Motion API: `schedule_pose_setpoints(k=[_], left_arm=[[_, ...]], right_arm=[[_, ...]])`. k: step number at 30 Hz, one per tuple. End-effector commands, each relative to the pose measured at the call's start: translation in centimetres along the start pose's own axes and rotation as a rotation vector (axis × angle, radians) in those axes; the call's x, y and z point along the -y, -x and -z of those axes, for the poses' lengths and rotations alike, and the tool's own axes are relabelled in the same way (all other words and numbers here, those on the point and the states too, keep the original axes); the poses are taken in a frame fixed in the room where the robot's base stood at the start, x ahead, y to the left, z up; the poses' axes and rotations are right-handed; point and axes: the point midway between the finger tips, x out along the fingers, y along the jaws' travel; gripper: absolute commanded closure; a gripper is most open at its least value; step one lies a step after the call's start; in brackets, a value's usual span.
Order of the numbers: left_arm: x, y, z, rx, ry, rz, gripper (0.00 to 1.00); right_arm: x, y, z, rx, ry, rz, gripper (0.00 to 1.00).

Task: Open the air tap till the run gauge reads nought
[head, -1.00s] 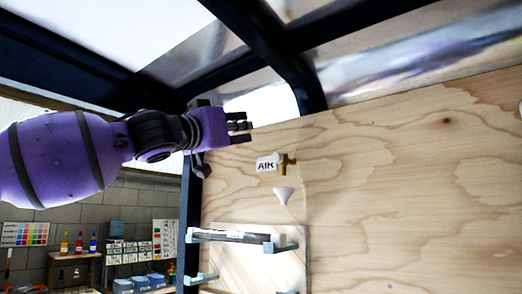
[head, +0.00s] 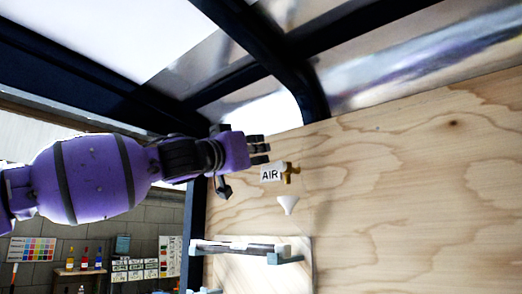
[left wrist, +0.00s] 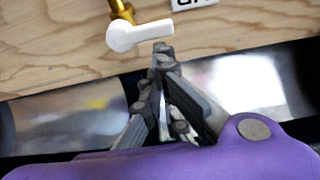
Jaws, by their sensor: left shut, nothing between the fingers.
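The air tap (head: 291,172) is a small brass fitting on the plywood wall, beside a white label (head: 270,174) reading "AIR". In the left wrist view the brass tap (left wrist: 121,11) carries a white lever handle (left wrist: 141,35), lying nearly level across the picture with a slight tilt. My left gripper (head: 260,150) is just above and left of the tap in the head view. In the left wrist view my left gripper (left wrist: 162,49) has its fingertips together and empty, close by the lever; I cannot tell whether they touch. No gauge is in view. My right gripper is out of view.
A dark frame post and beam (head: 309,92) border the wall. The wall right of the tap is clear.

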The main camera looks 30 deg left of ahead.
Motion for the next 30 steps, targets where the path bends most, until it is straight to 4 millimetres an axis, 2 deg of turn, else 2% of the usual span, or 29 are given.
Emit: schedule_pose_setpoints(k=[13,30], left_arm=[[0.4,0.0,-0.3,0.002,0.047,0.015,1.0],[1.3,0.2,-0.6,0.002,0.136,0.048,1.0]], right_arm=[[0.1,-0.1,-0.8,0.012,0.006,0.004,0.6],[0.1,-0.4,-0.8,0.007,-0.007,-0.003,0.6]])
